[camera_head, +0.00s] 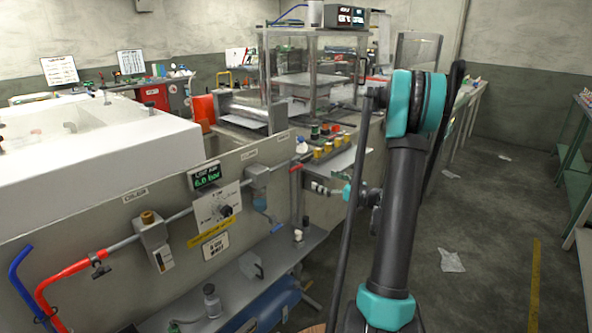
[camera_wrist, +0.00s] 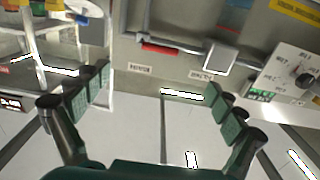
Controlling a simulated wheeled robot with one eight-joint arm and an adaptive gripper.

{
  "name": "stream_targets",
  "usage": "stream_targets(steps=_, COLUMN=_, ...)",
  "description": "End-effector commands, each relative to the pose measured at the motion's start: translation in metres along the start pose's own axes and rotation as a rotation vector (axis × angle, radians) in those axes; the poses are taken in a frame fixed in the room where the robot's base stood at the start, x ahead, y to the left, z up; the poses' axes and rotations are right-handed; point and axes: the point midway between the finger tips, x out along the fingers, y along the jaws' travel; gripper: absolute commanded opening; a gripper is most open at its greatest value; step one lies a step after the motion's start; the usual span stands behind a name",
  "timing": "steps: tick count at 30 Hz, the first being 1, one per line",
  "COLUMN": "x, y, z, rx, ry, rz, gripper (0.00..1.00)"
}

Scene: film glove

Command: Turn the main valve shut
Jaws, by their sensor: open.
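A white dial plate with a black rotary knob (camera_head: 226,211) is on the side of the grey bench in the head view, with a yellow label beneath. The knob also shows at the right edge of the wrist view (camera_wrist: 303,78). A small dark valve handle (camera_head: 99,266) sits on the red pipe at lower left. I cannot tell which of these is the main valve. My gripper (camera_wrist: 158,80) is open and empty, its green-padded fingers wide apart. The knob lies outside them, to the right. In the head view my gripper is hard to make out.
A display (camera_head: 205,175) above the dial reads 6.0 bar. A grey pipe carries a regulator (camera_head: 150,232) and a filter unit (camera_head: 257,176). A low shelf (camera_head: 210,300) with small items runs below. The floor at right is open, with scraps of litter (camera_head: 451,260).

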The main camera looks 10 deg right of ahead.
Motion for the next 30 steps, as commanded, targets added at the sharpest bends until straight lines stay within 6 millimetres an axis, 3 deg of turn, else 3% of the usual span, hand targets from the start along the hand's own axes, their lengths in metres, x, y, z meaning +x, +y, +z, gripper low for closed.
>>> stream_targets(steps=9, x=0.065, y=-0.001, z=0.000, rx=0.001, ry=-0.001, rz=-0.004, gripper=0.95)
stream_targets(steps=18, x=0.118, y=-0.001, z=0.000, rx=0.001, ry=-0.001, rz=-0.003, gripper=0.95)
stream_targets(steps=24, x=0.137, y=-0.001, z=0.000, rx=0.001, ry=-0.001, rz=-0.001, gripper=0.95)
stream_targets(steps=30, x=0.141, y=0.000, z=0.000, rx=0.001, ry=-0.001, rz=0.000, gripper=0.95)
